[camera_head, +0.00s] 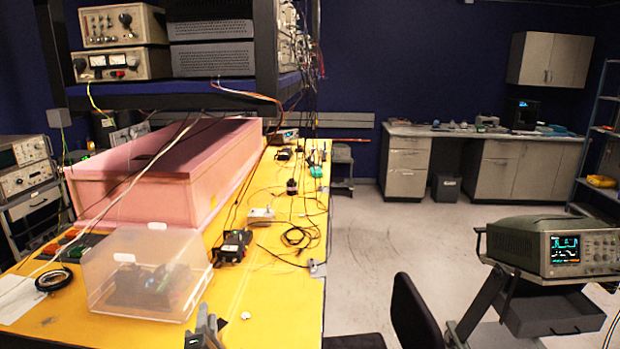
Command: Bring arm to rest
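My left gripper (207,325) shows at the bottom edge, left of the middle, over the front part of the yellow table (265,310). Only its grey finger ends are in view, close together, and the gap between them is too small to judge. I see nothing held at the visible tips. The gripper appears just right of the clear plastic box (140,275) in the picture. The rest of the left arm is out of frame. I cannot make out my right gripper.
A pink foam enclosure (130,190) lies along the table, below a dark instrument shelf (180,100). A black device (232,246) and loose cables lie right of the box. A black chair (412,315) and an oscilloscope (555,246) on a cart stand at right. Open floor lies beyond.

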